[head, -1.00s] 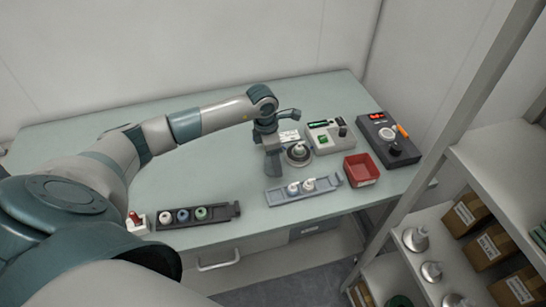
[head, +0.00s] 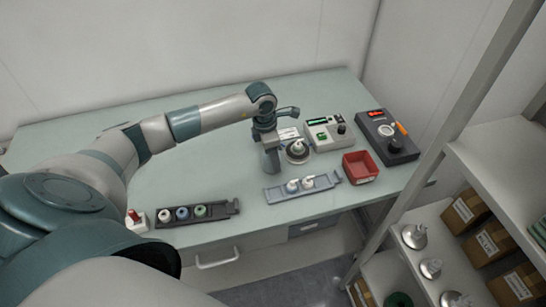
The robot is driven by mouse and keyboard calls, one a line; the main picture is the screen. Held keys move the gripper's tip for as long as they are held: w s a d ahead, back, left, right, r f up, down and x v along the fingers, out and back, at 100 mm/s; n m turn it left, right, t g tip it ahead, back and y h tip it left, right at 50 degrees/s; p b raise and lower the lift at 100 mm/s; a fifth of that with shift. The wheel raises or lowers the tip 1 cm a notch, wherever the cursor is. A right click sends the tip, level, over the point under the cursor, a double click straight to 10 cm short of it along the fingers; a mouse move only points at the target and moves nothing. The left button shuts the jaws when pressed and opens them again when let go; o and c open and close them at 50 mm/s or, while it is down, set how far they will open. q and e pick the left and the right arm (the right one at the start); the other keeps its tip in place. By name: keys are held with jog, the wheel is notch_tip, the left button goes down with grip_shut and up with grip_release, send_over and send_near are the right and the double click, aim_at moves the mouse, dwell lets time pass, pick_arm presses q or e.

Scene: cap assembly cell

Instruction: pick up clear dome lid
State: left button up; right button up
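My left gripper (head: 271,160) points down over the bench, just left of a round dark fixture (head: 298,157) with a pale part (head: 297,146) standing on it. The fingers are small and seen from the side, so I cannot tell whether they are open or shut, or hold anything. I cannot make out a clear dome lid for certain. Two small whitish parts, one at the left (head: 292,187) and one at the right (head: 308,182), stand in a blue-grey tray (head: 326,181) in front of the gripper. My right gripper is not in view.
A dark rail (head: 225,209) holds several small round parts at the front left. A red bin (head: 360,168), a pale instrument box (head: 328,132) and a dark control box (head: 386,138) stand at the right. A shelf rack (head: 490,170) borders the bench on the right. The left bench is clear.

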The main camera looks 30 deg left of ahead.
pick_arm(q)
jog(key=shift+r, duration=0.15)
notch_tip(320, 180, up, 4)
jog(key=b, duration=0.3)
jog(key=shift+f, duration=0.25)
jog(key=w+d+r+b, duration=0.1)
jog(key=d+r+b, duration=0.3)
jog(key=d+r, duration=0.3)
jog(key=d, duration=0.4)
jog(key=shift+d, duration=0.35)
jog(key=shift+w+r, duration=0.1)
